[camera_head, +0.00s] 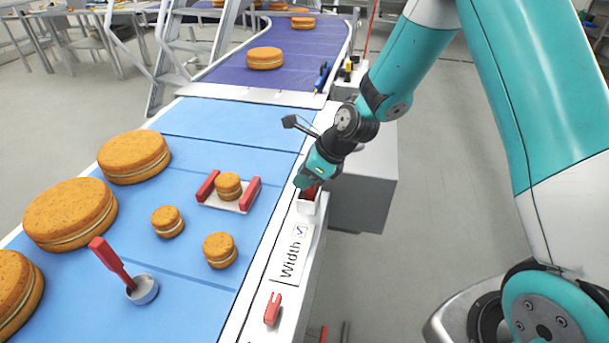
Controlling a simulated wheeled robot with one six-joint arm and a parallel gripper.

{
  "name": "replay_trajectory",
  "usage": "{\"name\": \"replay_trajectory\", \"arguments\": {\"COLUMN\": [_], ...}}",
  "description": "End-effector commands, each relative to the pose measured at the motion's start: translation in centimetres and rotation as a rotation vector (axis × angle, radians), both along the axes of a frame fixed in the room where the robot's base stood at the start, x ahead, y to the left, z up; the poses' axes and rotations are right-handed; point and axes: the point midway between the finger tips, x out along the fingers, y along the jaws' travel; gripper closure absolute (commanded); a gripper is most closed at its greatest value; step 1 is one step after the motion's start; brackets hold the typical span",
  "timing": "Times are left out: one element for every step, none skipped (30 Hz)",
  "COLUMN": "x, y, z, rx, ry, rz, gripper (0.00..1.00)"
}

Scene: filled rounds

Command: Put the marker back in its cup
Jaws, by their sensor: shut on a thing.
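My gripper (311,186) points down at the right rail of the near conveyor, just over a small white cup (308,206). It is shut on a red thing (309,193), probably the marker, mostly hidden by the gripper. The lower end of the red thing is at the cup's mouth. I cannot tell how far inside it is, or whether it touches the cup.
The blue belt (200,278) carries several sandwich biscuits, a red-handled scoop (143,288) and a red-ended gauge (229,193) around a small biscuit. A "Width" label (291,255) and a red clip (272,309) are on the rail.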

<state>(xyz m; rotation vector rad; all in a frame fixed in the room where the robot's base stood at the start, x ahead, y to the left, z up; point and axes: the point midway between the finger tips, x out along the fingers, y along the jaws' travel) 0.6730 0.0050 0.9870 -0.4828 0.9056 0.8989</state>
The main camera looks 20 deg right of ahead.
Motion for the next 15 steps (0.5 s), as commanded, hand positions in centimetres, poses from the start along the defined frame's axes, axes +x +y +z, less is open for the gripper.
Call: {"name": "replay_trajectory", "arguments": {"x": [0.03, 0.04, 0.05, 0.05, 0.05, 0.05, 0.05, 0.05, 0.05, 0.05, 0.03, 0.04, 0.04, 0.04, 0.04], "y": [0.01, 0.0, 0.0, 0.0, 0.01, 0.01, 0.0, 0.0, 0.0, 0.0, 0.0, -0.01, 0.0, 0.0, -0.01], "z": [-0.25, -0.32, -0.35, -0.34, -0.32, -0.32, -0.32, -0.33, -0.39, -0.47, -0.59, -0.54, -0.52, -0.52, -0.52], "rx": [0.0, 0.0, 0.0, 0.0, 0.0, 0.0, 0.0, 0.0, 0.001, 0.0, 0.0, 0.0, 0.0, 0.0, 0.0], "ry": [-0.001, -0.002, -0.003, -0.003, -0.003, -0.003, -0.003, -0.003, -0.002, -0.002, -0.001, -0.001, -0.001, -0.001, -0.001], "rz": [-0.001, -0.001, 0.0, 0.0, 0.0, 0.0, 0.0, 0.0, -0.001, -0.001, -0.001, -0.001, -0.001, -0.001, -0.001], "gripper": [0.99, 0.99, 0.99, 0.99, 0.99, 0.99, 0.99, 0.99, 0.99, 0.99, 0.99, 0.68, 0.61, 0.54, 0.49]}}
